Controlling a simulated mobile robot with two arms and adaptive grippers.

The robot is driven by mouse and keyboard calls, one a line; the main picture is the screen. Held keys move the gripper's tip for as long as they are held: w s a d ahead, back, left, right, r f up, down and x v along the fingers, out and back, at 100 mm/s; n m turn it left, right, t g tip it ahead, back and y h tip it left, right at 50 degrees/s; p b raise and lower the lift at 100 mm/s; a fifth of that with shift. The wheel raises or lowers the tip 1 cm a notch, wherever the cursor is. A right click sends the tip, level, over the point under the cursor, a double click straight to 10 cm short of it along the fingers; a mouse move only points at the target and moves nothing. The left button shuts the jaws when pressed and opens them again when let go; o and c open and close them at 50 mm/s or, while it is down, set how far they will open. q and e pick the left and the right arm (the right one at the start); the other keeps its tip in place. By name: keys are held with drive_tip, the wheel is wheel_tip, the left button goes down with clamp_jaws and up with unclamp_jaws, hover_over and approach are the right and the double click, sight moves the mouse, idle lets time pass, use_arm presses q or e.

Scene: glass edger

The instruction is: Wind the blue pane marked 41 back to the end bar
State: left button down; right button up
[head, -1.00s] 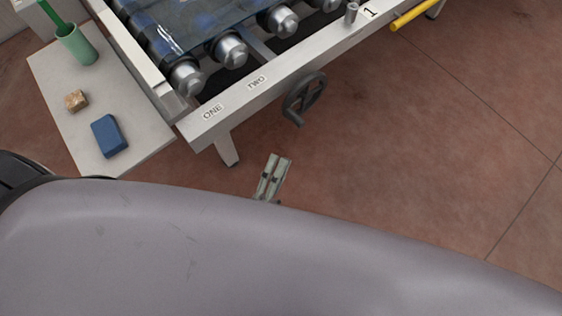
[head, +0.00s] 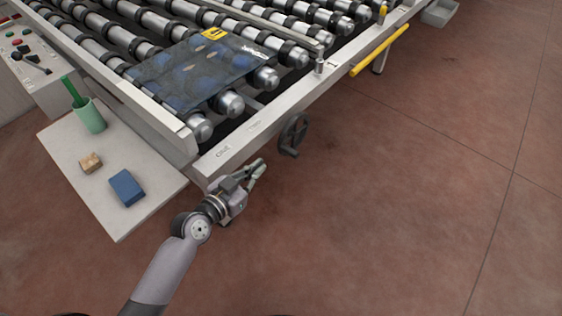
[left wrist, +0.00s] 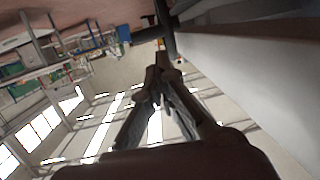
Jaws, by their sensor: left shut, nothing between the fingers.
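The blue pane (head: 195,72) lies on the rollers near the left end of the conveyor, with a yellow label (head: 212,34) at its far edge; I cannot read a number on it. A pale end bar (head: 140,105) runs along the conveyor's left end, beside the pane. A dark handwheel (head: 293,134) with a crank is on the front rail (head: 250,124). My left gripper (head: 261,168) is shut and empty, below the rail and left of the wheel, apart from it. Its closed fingers (left wrist: 161,62) show in the left wrist view. My right gripper is out of view.
A side table (head: 110,205) at left holds a green cup (head: 90,116), a tan block (head: 91,162) and a blue block (head: 126,187). A control panel (head: 30,55) stands behind it. A yellow bar (head: 380,51) is on the rail. The floor at right is clear.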

use_arm(q)
wheel_tip(320, 180, up, 5)
drive_tip(key=d+h, duration=0.1)
drive_tip(key=d, duration=0.1)
drive_tip(key=p, duration=0.2)
hover_over(288, 151)
drive_tip(key=s, duration=0.2)
drive_tip(key=f, duration=0.2)
drive_tip(key=f+b, duration=0.1)
drive_tip(key=f, duration=0.1)
drive_tip(key=shift+s+d+f+m+h+b, duration=0.1)
drive_tip(key=shift+s+f+m+h+b, duration=0.1)
drive_tip(key=shift+m+h+b, duration=0.1)
drive_tip(key=shift+f, duration=0.4)
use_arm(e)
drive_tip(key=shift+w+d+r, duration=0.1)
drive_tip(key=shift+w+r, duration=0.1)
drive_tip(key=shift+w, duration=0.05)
use_arm(q)
drive_tip(key=shift+f+b, duration=0.3)
drive_tip(key=shift+b, duration=1.1)
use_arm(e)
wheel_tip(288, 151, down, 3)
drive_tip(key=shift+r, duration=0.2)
